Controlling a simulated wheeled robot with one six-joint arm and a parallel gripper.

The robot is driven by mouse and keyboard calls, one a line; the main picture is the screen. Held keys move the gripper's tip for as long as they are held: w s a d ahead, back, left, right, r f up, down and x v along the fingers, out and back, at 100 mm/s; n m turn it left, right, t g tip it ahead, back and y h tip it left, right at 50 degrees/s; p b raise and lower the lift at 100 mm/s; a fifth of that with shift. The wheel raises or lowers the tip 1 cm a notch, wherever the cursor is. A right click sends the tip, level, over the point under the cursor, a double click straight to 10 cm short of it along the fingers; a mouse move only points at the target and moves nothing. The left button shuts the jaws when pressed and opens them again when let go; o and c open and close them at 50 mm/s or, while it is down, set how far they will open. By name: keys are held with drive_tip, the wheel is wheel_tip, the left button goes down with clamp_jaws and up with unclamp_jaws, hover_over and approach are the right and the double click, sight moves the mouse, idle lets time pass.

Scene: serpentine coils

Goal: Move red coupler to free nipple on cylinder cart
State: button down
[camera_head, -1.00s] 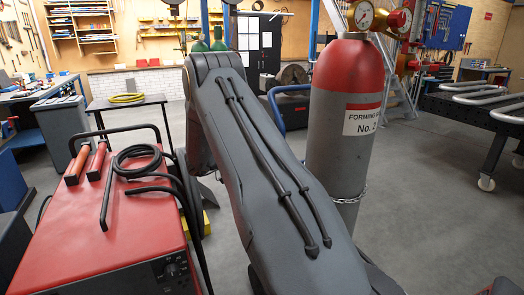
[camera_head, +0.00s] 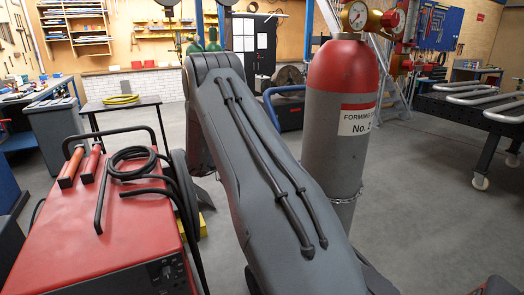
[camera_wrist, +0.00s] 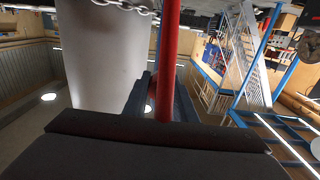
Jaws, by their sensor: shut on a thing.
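The cylinder (camera_head: 330,140) stands upright right of my arm in the head view, grey with a red shoulder and a "No. 2" label. A chain goes around it. In the wrist view my gripper (camera_wrist: 160,98) is shut on the red coupler, which is mostly hidden between the dark fingers. A red hose (camera_wrist: 168,45) runs up from there. The pale cylinder (camera_wrist: 105,60) is just behind and left of the fingers. The head view does not show my gripper.
A red welding machine (camera_head: 95,235) with a black coiled cable (camera_head: 135,160) stands close on the left. A dark table (camera_head: 470,125) with bent metal tubes (camera_head: 480,97) is at the right. A small table (camera_head: 120,105) is at the back left. Open grey floor (camera_head: 425,210) lies right of the cylinder.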

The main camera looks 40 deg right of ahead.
drive_tip(key=shift+d, duration=0.15)
drive_tip(key=c, duration=1.4)
unclamp_jaws()
drive_tip(key=shift+s+d, duration=0.1)
drive_tip(key=shift+d, duration=0.05)
drive_tip(key=shift+a, duration=0.2)
